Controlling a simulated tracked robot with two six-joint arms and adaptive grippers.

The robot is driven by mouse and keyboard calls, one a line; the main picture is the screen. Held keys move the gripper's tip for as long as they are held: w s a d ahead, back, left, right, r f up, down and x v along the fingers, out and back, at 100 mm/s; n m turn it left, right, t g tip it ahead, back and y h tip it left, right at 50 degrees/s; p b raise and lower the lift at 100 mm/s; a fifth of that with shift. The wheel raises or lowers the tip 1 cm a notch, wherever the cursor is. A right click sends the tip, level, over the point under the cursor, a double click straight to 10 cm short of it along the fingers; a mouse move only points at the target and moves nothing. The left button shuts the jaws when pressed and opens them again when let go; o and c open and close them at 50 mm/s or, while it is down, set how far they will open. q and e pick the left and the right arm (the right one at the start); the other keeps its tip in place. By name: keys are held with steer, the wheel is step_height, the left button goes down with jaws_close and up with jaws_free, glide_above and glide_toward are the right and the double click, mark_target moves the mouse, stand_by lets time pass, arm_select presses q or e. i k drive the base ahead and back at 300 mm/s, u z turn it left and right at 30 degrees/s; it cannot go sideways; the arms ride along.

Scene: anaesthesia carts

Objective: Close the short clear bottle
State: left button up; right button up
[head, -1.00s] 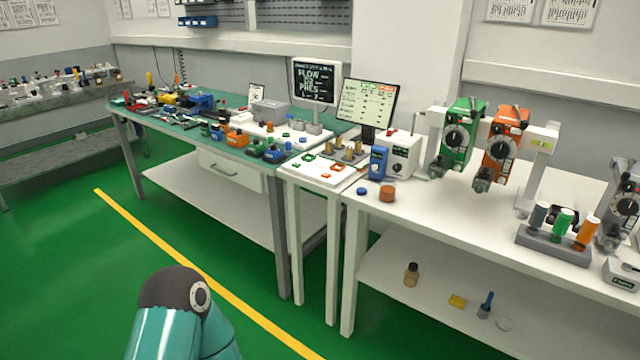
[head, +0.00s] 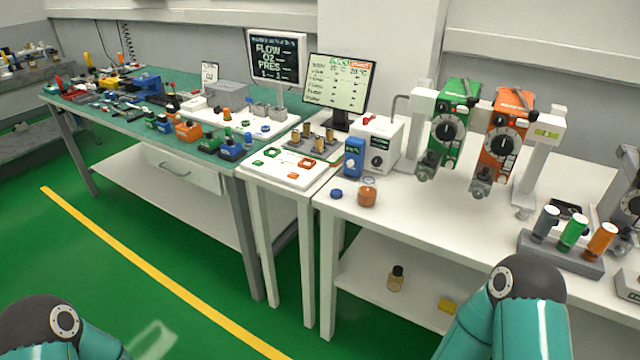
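A short squat bottle or jar (head: 367,197) with an orange-brown look stands upright near the left front of the white bench. It is the only short bottle I see on the bench top; whether its wall is clear is hard to tell. A small blue cap (head: 336,194) lies on the bench just left of it, apart from it. I see no blue cap on the jar. Teal links of both my arms show at the lower left and lower right. Both my grippers are out of view.
A blue device (head: 353,156) and a white box (head: 378,144) stand behind the jar. Green (head: 449,130) and orange (head: 500,137) vaporizers hang to the right. A small dark-capped bottle (head: 396,278) and a yellow block (head: 447,304) are on the lower shelf.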

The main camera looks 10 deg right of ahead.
mark_target(367, 189)
steer(key=z, duration=0.15)
steer(key=i, duration=0.75)
steer(key=z, duration=0.8)
